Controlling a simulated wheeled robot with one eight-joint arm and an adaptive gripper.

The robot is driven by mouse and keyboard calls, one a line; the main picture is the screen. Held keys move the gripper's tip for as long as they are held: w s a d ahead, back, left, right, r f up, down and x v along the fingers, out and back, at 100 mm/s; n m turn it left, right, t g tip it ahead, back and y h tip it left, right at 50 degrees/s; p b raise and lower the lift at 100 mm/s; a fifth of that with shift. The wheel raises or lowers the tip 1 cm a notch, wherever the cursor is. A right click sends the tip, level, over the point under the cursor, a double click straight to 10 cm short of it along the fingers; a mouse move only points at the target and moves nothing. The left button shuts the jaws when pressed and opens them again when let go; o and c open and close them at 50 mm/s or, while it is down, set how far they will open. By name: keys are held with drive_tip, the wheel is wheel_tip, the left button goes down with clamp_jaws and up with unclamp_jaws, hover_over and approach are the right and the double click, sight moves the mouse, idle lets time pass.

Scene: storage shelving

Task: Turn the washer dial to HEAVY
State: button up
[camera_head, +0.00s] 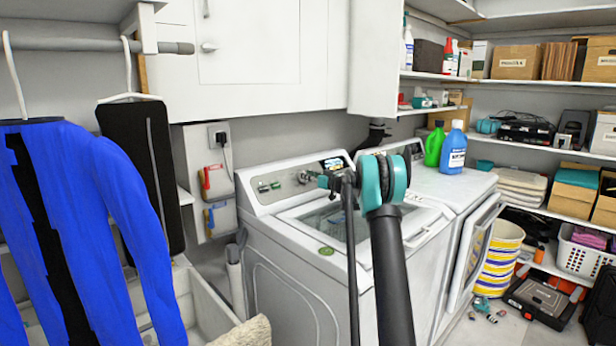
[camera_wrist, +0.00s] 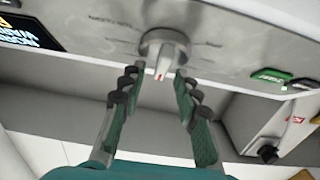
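The washer (camera_head: 262,225) is white, with a sloped control panel (camera_head: 262,180) at its back. In the wrist view, the silver round dial (camera_wrist: 163,42) has a raised grip bar with a red mark at its lower end. Small print surrounds it, too blurred to read. My gripper (camera_wrist: 157,74) is open, its fingertips on either side of the bar's lower end. A gap shows on the left; contact on the right cannot be told. In the head view, my gripper (camera_head: 317,181) reaches the panel and my arm hides part of the washer.
Green buttons (camera_wrist: 270,76) and a lit display (camera_wrist: 25,32) flank the dial. A second white machine (camera_head: 455,190) stands to the right, with green (camera_head: 434,145) and blue (camera_head: 453,150) bottles on top. Blue clothing (camera_head: 100,215) hangs at left. White cabinets (camera_head: 270,55) hang above.

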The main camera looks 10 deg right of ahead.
drive_tip(key=shift+c, duration=0.5)
clamp_jaws()
drive_tip(key=shift+m+h, duration=0.4)
drive_tip(key=shift+m, duration=0.2)
drive_tip(key=m+t+h, duration=0.1)
drive_tip(key=m+h, duration=0.1)
drive_tip(key=m, duration=0.1)
drive_tip(key=shift+a+m+t+h, duration=0.1)
drive_tip(key=shift+m+t+h, duration=0.2)
drive_tip(key=shift+m, duration=0.1)
drive_tip(key=shift+m+h, duration=1.5)
drive_tip(key=shift+m, duration=0.7)
drive_tip(key=shift+m+h, duration=0.7)
drive_tip(key=shift+o, duration=0.5)
unclamp_jaws()
